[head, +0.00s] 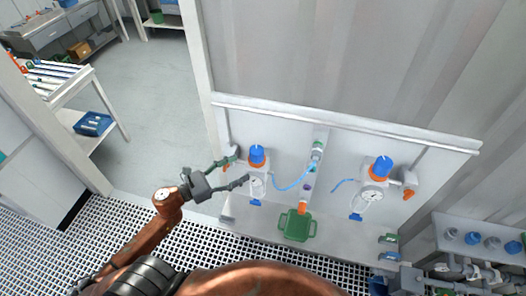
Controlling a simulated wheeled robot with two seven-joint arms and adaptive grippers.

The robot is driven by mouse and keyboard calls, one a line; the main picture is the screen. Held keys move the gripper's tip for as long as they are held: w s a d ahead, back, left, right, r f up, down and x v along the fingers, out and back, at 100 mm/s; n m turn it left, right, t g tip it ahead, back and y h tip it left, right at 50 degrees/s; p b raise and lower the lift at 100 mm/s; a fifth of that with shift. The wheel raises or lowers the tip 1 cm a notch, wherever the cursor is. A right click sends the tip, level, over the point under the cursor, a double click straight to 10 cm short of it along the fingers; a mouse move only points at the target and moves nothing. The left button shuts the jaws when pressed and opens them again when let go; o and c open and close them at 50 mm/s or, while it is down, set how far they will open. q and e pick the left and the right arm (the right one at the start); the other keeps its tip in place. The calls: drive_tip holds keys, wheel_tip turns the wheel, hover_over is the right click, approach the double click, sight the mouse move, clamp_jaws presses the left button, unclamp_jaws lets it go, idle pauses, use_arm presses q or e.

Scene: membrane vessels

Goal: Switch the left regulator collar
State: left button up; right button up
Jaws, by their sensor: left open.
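The left regulator (257,172) is on the pale wall panel, with a blue top (257,154), an orange band under it and a white round gauge (257,186) lower down. I cannot tell for certain which part is the collar. My left gripper (236,171) is open and empty, just left of this regulator. One dark finger points up toward the panel and the other reaches close to the gauge. I cannot tell whether it touches. A matching right regulator (379,182) with a blue top is further right.
A blue hose (291,186) runs from the left regulator to a central vertical fitting (316,152). A green two-handled container (296,226) stands below it on the ledge. A shelf with blue and grey caps (472,239) is at lower right. Open floor lies at upper left.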

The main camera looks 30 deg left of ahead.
sight(250, 159)
use_arm(q)
drive_tip(key=x, duration=0.2)
drive_tip(key=p+x, duration=0.1)
drive_tip(key=x, duration=0.2)
drive_tip(key=p+x, duration=0.1)
drive_tip(key=x, duration=0.1)
drive_tip(key=shift+w+d+r, duration=0.2)
drive_tip(key=shift+w+r, duration=0.1)
drive_tip(key=shift+w, duration=0.05)
drive_tip(key=shift+w+d+p, duration=0.1)
drive_tip(key=shift+w+p, duration=0.1)
drive_tip(key=shift+p, duration=0.1)
drive_tip(key=shift+w+f, duration=0.1)
drive_tip(key=shift+f, duration=0.05)
drive_tip(key=c, duration=1.7)
drive_tip(key=shift+r, duration=0.8)
drive_tip(key=shift+c, duration=0.2)
use_arm(e)
drive_tip(key=shift+r, duration=1.2)
use_arm(q)
drive_tip(key=o, duration=1.7)
drive_tip(key=shift+o, duration=0.2)
